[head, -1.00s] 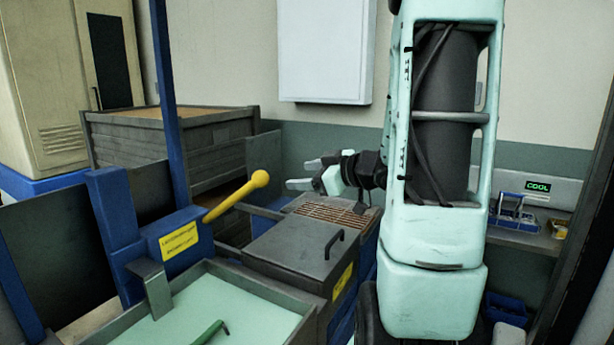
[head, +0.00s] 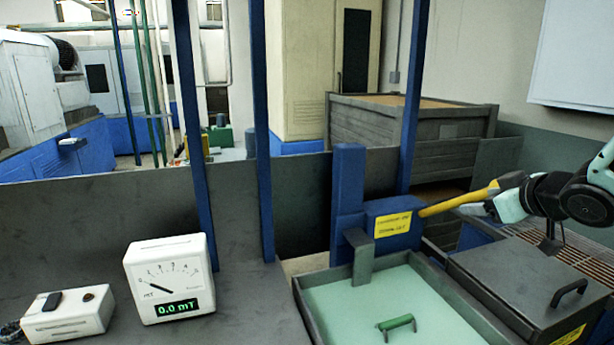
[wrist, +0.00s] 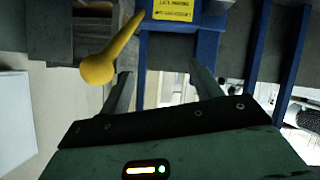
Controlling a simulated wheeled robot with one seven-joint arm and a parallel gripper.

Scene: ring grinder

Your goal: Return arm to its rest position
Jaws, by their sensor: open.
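My gripper (head: 490,205) is at the right of the head view, at the end of the arm. It overlaps the outer end of a yellow lever (head: 452,203), whose ball end is hidden there. In the wrist view my gripper (wrist: 165,88) has its two fingers spread with nothing held between them. The lever's yellow knob (wrist: 97,69) shows there just left of the left finger, outside the fingers. Whether they touch cannot be told.
The lever joins a blue post with a yellow label (head: 393,224). A tray with a pale green floor (head: 350,300) and a dark lidded box (head: 510,285) lie below the arm. A white meter reading 0.0 mT (head: 170,278) stands left. A wooden crate (head: 450,135) is behind.

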